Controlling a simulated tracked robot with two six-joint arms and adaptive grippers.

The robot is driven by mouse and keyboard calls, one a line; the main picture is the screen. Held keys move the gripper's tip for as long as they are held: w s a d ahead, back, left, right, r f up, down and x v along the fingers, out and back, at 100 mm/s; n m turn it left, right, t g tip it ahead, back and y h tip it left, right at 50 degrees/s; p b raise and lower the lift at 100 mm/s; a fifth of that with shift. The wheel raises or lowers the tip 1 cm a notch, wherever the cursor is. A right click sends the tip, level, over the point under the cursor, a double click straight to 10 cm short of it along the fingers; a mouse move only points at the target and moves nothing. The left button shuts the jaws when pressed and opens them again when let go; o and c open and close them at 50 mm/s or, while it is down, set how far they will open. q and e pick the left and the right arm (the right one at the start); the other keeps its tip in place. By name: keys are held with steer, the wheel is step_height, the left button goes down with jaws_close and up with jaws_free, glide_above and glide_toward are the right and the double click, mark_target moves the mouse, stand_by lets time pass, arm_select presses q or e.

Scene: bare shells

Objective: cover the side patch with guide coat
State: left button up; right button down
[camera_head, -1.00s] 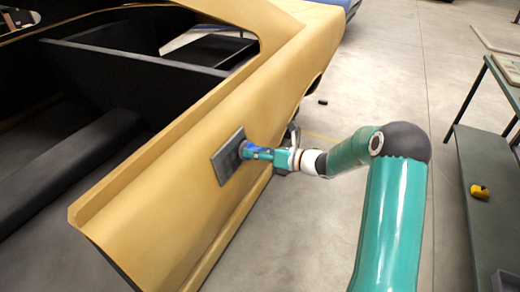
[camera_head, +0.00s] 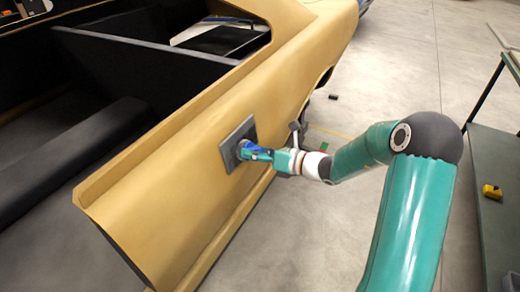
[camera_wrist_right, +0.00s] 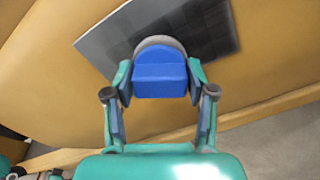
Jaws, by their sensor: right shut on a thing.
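The side patch (camera_head: 238,133) is a dark grey square on the tan car shell's side (camera_head: 190,165). It also shows in the right wrist view (camera_wrist_right: 110,40), where its surface has lighter and darker grey blocks. My right gripper (camera_head: 250,152) is at the lower part of the patch. In the right wrist view the gripper (camera_wrist_right: 160,82) is shut on a blue block-shaped applicator (camera_wrist_right: 160,72) with a grey rounded pad (camera_wrist_right: 160,44) at its far end. The pad overlaps the patch's lower edge; I cannot tell whether it touches. My left gripper is not in view.
The open car body with a dark interior (camera_head: 120,70) fills the left. A green bench (camera_head: 495,170) with a small yellow object (camera_head: 492,191) stands at the right. A small dark object (camera_head: 333,97) lies on the floor.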

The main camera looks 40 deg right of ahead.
steer(key=shift+s+a+r+b, duration=0.5)
steer(key=shift+s+a+r, duration=0.9)
steer(key=shift+a, duration=2.35)
steer(key=w+d+p, duration=0.3)
steer(key=d, duration=0.5)
steer(key=w+d+p, duration=0.3)
steer(key=d, duration=0.4)
steer(key=shift+w+d, duration=0.25)
steer(key=shift+d, duration=0.1)
steer(key=shift+a, duration=0.15)
